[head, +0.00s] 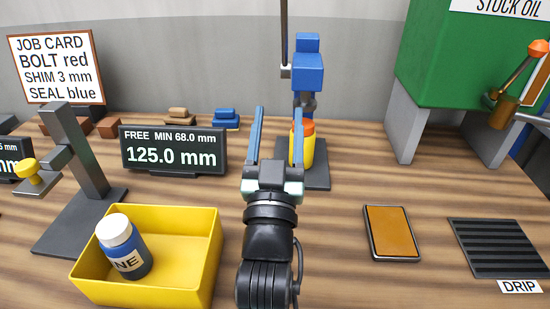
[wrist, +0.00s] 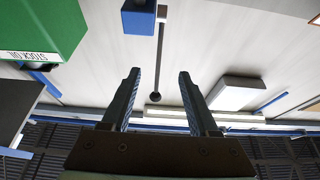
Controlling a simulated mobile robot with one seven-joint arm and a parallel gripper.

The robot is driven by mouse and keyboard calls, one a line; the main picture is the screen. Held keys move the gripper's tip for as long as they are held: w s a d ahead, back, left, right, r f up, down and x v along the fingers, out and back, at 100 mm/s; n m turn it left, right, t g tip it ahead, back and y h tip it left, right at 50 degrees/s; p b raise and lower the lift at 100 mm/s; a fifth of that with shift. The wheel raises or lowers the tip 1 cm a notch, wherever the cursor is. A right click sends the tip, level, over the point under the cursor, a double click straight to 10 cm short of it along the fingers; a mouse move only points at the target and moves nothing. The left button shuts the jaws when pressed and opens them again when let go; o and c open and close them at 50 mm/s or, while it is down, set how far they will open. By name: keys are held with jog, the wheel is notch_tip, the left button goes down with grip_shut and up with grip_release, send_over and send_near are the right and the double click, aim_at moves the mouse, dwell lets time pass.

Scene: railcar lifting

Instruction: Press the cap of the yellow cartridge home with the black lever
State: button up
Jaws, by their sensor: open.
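The yellow cartridge (head: 308,152) stands upright on the dark base of a blue press, with an orange-red cap (head: 308,128) on top. My right finger hides its left side. The blue press head (head: 308,72) is above the cap; it also shows in the wrist view (wrist: 138,20). The black lever (head: 284,30) rises from the press's left side. In the wrist view the lever (wrist: 159,55) ends in a dark knob (wrist: 155,97), lined up between my fingers. My gripper (head: 278,112) is open and empty in front of the press; its depth from the lever is unclear.
A yellow bin (head: 205,262) with a blue bottle (head: 125,245) stands front left. A display (head: 172,170) reads 125.0 mm. A green oil tank (head: 450,60) stands right. An orange pad (head: 391,232) and drip tray (head: 500,245) lie front right.

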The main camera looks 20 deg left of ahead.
jog(key=b+v, duration=0.2)
jog(key=v, duration=1)
